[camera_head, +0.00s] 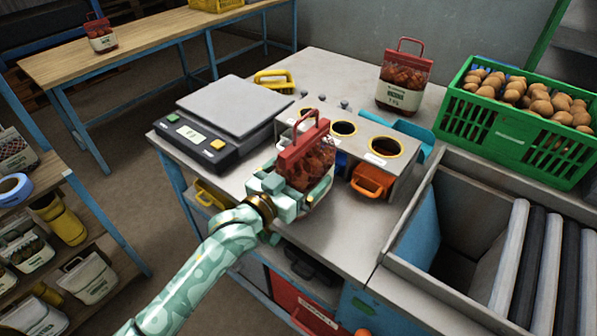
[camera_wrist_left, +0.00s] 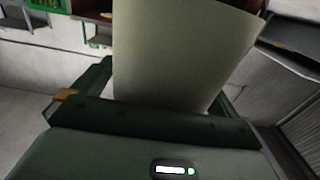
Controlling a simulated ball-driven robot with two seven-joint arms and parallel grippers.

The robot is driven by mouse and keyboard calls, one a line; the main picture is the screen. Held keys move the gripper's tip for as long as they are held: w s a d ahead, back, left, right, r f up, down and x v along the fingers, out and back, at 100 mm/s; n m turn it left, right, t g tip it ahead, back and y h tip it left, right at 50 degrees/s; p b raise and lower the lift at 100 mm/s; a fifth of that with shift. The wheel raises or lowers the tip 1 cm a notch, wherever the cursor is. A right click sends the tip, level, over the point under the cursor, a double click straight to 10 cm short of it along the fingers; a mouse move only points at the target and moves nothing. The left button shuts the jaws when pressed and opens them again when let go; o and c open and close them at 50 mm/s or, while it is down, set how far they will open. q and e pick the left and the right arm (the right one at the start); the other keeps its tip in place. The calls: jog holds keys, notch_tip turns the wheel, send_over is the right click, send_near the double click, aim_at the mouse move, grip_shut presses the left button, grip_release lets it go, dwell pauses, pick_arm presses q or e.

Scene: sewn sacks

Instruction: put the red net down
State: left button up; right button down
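The red net (camera_head: 314,163) is a bag with dark red contents, a red top band and a red handle. It is upright in my left gripper (camera_head: 303,190), above the metal worktable near the front of the holed stand. The gripper's fingers sit on either side of its lower part. In the left wrist view, a pale panel (camera_wrist_left: 180,50), seemingly the bag's label, fills the space between the fingers of my left gripper (camera_wrist_left: 160,90). Whether the bag's bottom touches the table is hidden. My right gripper is in neither view.
A scale (camera_head: 228,108) stands on the worktable (camera_head: 340,235) at left, the holed stand (camera_head: 362,128) behind the net. A similar red-topped bag (camera_head: 403,82) stands at the back, beside a green crate (camera_head: 503,133) of brown round produce. A roller bin (camera_head: 440,262) is at right.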

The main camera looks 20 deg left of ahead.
pick_arm(q)
jog(key=shift+r, duration=0.2)
jog(key=p+v, duration=0.1)
jog(key=v, duration=1.1)
jog(key=shift+p, duration=0.4)
